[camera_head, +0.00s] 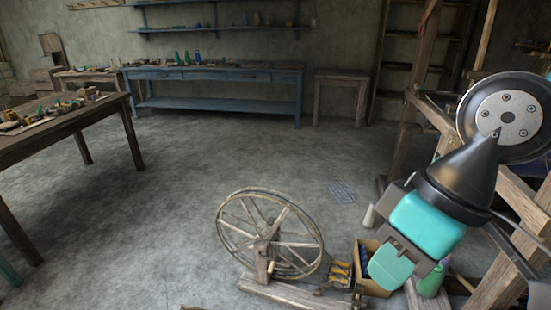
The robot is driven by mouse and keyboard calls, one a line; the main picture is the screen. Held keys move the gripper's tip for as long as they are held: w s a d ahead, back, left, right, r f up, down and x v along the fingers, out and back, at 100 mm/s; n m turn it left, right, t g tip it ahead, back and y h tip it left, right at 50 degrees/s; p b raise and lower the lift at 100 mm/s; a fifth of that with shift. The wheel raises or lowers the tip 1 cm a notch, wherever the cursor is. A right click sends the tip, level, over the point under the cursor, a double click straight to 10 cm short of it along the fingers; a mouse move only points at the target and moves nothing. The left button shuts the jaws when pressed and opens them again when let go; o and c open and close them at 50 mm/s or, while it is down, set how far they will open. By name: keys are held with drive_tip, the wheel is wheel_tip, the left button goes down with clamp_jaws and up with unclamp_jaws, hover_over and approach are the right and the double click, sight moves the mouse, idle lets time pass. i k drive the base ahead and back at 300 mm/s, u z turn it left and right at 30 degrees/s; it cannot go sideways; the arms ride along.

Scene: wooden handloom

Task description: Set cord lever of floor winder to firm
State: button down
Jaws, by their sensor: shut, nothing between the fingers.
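The floor winder (233,232) stands on the concrete floor at the lower middle, with a large spoked wooden wheel upright on a wooden base (295,294). A wooden post (261,262) rises in front of the wheel. I cannot tell which part is the cord lever, or its setting. My gripper (389,270), teal and dark grey, is at the right, pointing down and left. It is shut and empty, to the right of the wheel in the picture and apart from it. It hides part of the box behind it.
A cardboard box (375,289) with blue items sits beside the winder's right end, near yellow pieces (341,271). A green bottle (432,281) and the wooden loom frame (497,285) stand at the right.

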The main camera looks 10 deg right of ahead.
sight(328, 284)
drive_tip(key=u, duration=0.05)
drive_tip(key=k, duration=1.15)
drive_tip(key=z, duration=0.7)
drive_tip(key=i, duration=1.2)
drive_tip(key=u, duration=0.65)
